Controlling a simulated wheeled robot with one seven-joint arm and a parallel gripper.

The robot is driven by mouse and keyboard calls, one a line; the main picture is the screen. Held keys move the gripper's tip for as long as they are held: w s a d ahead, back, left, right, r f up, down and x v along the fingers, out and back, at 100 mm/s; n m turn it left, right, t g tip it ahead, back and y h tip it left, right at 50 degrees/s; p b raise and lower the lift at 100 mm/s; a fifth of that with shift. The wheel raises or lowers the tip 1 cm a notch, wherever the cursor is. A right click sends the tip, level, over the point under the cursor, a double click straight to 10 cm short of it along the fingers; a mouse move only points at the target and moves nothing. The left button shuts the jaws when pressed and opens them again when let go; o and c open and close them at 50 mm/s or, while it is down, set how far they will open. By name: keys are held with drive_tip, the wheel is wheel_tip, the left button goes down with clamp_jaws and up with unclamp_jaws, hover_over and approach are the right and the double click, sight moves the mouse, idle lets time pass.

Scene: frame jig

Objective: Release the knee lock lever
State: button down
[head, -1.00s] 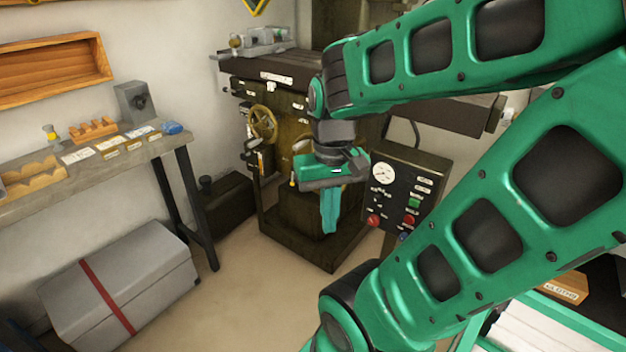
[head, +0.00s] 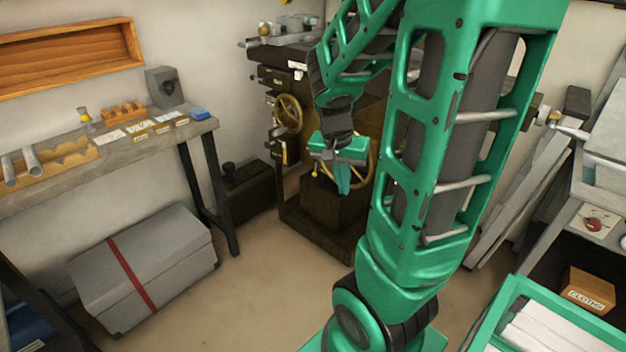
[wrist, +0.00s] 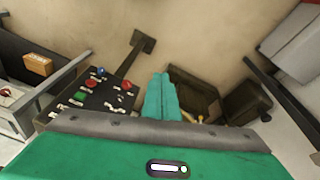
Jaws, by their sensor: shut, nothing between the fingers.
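The milling machine (head: 268,75) stands against the back wall, partly hidden by my arm. A small lever with a yellow-orange knob (head: 315,173) shows just left of my gripper (head: 344,188) in the head view; I cannot tell for sure that it is the knee lock lever. In the wrist view an orange-yellow lever-like part (wrist: 200,121) shows right of my gripper's fingers (wrist: 161,78). The fingers are shut together, point down and hold nothing. They look apart from the lever.
A control panel with red and green buttons (wrist: 95,98) is left of the fingers in the wrist view. A workbench (head: 110,155) and a grey chest with a red strap (head: 165,260) stand at left. A cloths box (head: 588,290) is at right. The middle floor is clear.

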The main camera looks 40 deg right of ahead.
drive_tip(key=w+d+f+m+t+h, duration=0.2)
drive_tip(key=w+d+f+m+h, duration=0.1)
drive_tip(key=w+d+f, duration=0.5)
drive_tip(key=w+d+f+m+t+h, duration=0.3)
drive_tip(key=w+d+f, duration=0.6)
drive_tip(key=w, duration=0.7)
drive_tip(key=w+d+f+m+t+h, duration=0.2)
drive_tip(key=w+d+f+m+t, duration=0.1)
drive_tip(key=w+d+f, duration=0.6)
drive_tip(key=shift+w+d+f+m+h, duration=0.25)
drive_tip(key=shift+w+f+m+h, duration=0.15)
drive_tip(key=shift+w+f, duration=1.5)
drive_tip(key=shift+s+f, duration=0.25)
drive_tip(key=shift+s, duration=0.1)
